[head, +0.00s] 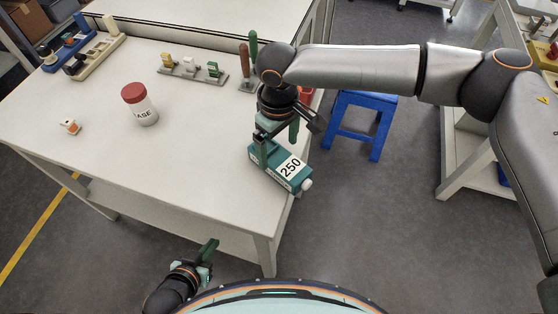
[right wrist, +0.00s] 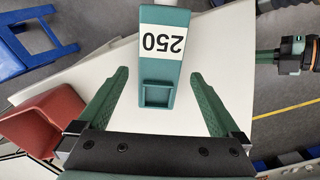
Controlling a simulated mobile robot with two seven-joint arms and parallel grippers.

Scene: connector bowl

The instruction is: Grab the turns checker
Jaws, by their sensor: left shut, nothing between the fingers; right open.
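The turns checker (head: 280,167) is a teal block with a white label reading 250 and a pale knob at one end. It lies at the table's right front edge. In the right wrist view the turns checker (right wrist: 161,60) has its near end between the fingers, with a gap on each side. My right gripper (head: 275,138) is open at the checker's back end; its green fingers also show in the right wrist view (right wrist: 160,75). My left gripper (head: 209,250) is shut and empty, low in front of the table, away from the checker.
The white table (head: 200,135) holds a red-lidded jar (head: 139,104), a small orange-and-white part (head: 70,126), a grey rack of connectors (head: 190,69) and upright tools (head: 247,68). A red bin (right wrist: 42,120) is beside my right gripper. A blue stool (head: 359,122) stands right of the table.

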